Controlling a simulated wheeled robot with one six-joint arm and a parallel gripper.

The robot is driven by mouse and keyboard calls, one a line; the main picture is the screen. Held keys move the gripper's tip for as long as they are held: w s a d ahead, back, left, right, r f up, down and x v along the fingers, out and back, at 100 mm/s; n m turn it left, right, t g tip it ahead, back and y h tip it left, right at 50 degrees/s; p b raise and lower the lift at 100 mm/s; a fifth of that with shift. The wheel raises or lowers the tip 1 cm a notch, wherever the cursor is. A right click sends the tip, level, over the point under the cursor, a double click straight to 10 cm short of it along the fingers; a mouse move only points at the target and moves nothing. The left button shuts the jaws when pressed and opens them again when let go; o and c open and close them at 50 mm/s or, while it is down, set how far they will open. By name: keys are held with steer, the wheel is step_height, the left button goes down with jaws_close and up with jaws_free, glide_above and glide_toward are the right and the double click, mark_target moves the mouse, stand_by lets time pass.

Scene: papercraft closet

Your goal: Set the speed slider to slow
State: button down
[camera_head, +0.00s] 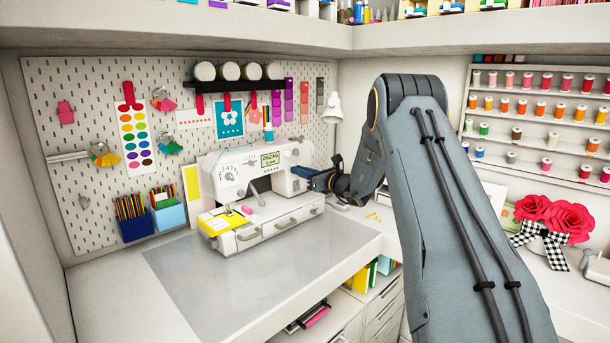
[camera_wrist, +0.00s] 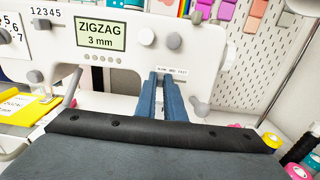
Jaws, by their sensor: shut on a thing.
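The white sewing machine (camera_head: 233,178) stands on the counter against the pegboard. Its display (camera_wrist: 100,34) reads ZIGZAG 3 mm in the wrist view. The speed slider (camera_wrist: 183,80) is on the machine's front, right of and below the display, under a small label that appears to read SLOW MED FAST. My gripper (camera_wrist: 164,77) has its two blue fingers at this slider, shut on its knob. The knob is hidden between the fingertips, so its exact setting cannot be told. In the head view my gripper (camera_head: 307,172) reaches the machine's right end.
Two round knobs (camera_wrist: 173,41) sit above the slider, and a grey lever (camera_wrist: 201,106) sticks out to its right. A numbered slider (camera_wrist: 40,23) is left of the display. A yellow card (camera_head: 222,222) lies at the machine's left. The grey mat (camera_head: 215,283) in front is clear.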

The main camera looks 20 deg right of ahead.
steer(key=shift+s+a, duration=0.1)
steer(key=shift+a, duration=0.2)
steer(key=c, duration=1.8)
jaws_free()
steer(key=shift+a, duration=0.15)
steer(key=shift+c, duration=0.2)
steer(key=shift+s+d, duration=0.1)
steer(key=shift+d, duration=0.15)
steer(key=b+v, duration=0.2)
steer(key=v, duration=0.5)
steer(key=shift+s+b, duration=0.25)
steer(key=shift+b, duration=0.15)
steer(key=shift+d, duration=0.15)
